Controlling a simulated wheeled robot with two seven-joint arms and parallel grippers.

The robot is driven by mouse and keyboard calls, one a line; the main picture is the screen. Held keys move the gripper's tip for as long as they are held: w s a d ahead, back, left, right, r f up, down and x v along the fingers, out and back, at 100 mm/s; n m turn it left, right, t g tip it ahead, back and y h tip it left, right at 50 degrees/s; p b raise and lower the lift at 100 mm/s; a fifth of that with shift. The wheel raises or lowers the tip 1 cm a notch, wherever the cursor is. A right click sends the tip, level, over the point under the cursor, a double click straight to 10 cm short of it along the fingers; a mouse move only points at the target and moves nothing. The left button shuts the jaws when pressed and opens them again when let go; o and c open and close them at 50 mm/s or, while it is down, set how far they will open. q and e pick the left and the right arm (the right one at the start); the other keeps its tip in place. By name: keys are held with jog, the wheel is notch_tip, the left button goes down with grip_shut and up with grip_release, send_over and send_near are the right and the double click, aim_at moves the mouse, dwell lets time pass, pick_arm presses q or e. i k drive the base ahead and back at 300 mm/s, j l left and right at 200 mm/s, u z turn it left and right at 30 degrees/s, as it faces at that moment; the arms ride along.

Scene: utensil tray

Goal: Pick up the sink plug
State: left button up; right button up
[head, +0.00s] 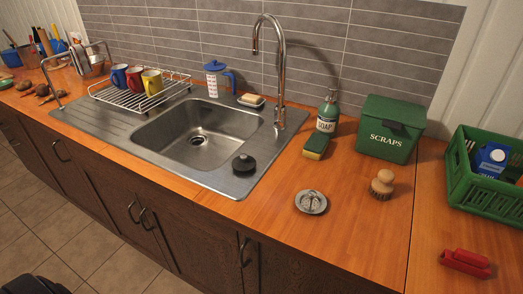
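The sink plug (243,163), a black round piece with a raised knob, sits on the front right corner of the steel sink's rim (228,182). It is beside the basin, not in the drain (198,139), which is uncovered. Neither of my grippers is in view. A dark shape at the bottom left edge may be part of my own body; I cannot tell which part.
A metal strainer (311,202) and a wooden brush (382,184) lie on the counter to the right. A sponge (316,147), soap bottle (328,112) and tall faucet (281,70) stand behind. Counter in front of the strainer is clear.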

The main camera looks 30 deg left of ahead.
aim_at(244, 162)
jog(key=u, duration=1.25)
